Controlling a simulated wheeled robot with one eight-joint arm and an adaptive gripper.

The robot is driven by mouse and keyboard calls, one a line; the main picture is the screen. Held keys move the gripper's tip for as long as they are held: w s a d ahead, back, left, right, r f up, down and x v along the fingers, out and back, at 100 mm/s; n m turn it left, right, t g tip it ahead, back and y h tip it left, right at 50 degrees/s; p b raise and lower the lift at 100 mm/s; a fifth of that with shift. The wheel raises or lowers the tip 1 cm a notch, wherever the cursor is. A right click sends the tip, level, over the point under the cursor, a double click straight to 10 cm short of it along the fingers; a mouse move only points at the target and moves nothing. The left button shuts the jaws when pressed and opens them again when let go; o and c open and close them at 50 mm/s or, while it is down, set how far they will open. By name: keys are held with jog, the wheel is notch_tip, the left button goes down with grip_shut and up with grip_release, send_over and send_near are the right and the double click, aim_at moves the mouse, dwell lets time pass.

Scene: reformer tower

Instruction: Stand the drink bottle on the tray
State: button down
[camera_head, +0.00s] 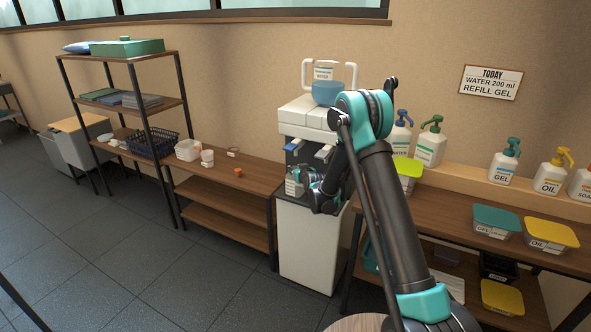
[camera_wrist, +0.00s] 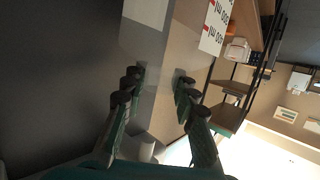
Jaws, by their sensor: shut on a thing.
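In the wrist view my gripper (camera_wrist: 158,80) has a finger on each side of the clear bottle (camera_wrist: 160,104), with white label patches beyond the fingertips. The bottle's base is hard to make out, so I cannot tell whether it touches anything below. I cannot pick out the tray for certain; my arm covers part of the dispenser front.
A low wooden shelf (camera_head: 255,175) left of the dispenser holds small white containers and an orange piece (camera_head: 238,172). A dark basket (camera_head: 153,144) stands farther left. Pump bottles (camera_head: 504,160) and lidded boxes (camera_head: 497,221) fill the right counter. The left floor is clear.

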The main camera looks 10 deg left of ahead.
jog(key=shift+f, duration=0.1)
jog(key=c, duration=1.2)
grip_release()
